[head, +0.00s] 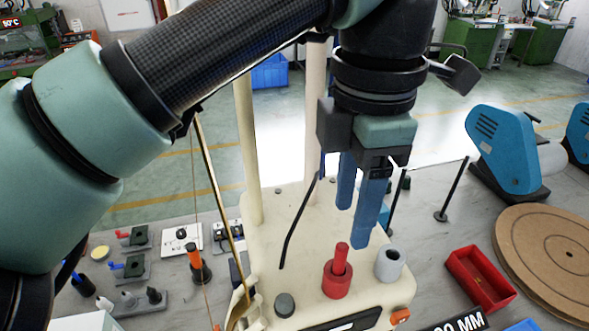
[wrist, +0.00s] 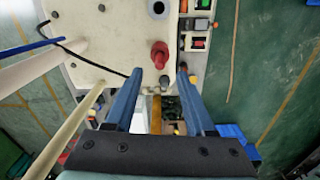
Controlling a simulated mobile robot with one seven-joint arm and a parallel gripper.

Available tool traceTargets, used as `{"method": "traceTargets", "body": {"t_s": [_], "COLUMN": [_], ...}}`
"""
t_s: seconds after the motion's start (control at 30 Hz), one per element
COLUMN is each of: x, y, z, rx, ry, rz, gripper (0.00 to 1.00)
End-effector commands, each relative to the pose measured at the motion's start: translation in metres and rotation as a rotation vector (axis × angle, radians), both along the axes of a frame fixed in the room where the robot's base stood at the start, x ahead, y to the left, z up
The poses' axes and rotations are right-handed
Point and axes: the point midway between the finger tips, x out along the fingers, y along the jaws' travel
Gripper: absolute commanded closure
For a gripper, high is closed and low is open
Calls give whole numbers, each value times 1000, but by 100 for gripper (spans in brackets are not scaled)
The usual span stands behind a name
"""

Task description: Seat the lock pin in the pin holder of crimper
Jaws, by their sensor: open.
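A red pin (head: 341,259) stands upright in a red round holder (head: 337,284) on the cream base plate (head: 285,225) of the machine. Next to it on the right is a grey hollow holder (head: 391,264) with an open top. I cannot tell for certain which of these are the lock pin and its holder. My gripper (head: 354,226) has two blue fingers pointing down, open and empty, above and just behind the red pin. In the wrist view, the red pin (wrist: 159,50) shows just beyond the gap between the fingertips (wrist: 159,73), and the grey holder (wrist: 158,9) is farther up.
A dark grey knob (head: 284,304) sits at the front of the base plate. A red tray (head: 480,279) and a brown disc (head: 560,250) lie right. An orange-topped tool (head: 195,263) stands left.

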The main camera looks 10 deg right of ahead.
Motion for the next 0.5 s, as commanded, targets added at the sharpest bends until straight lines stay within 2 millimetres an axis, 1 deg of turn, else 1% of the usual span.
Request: {"method": "traceTargets", "body": {"t_s": [0.1, 0.27, 0.37, 0.5], "x": [0, 0, -2, -3], "y": [0, 0, 2, 4], "z": [-13, -21, -30, -46], "rx": [-2, -2, -4, -5], "ry": [2, 0, 3, 4], "rz": [0, 1, 0, 0], "gripper": [45, 45, 45, 45]}}
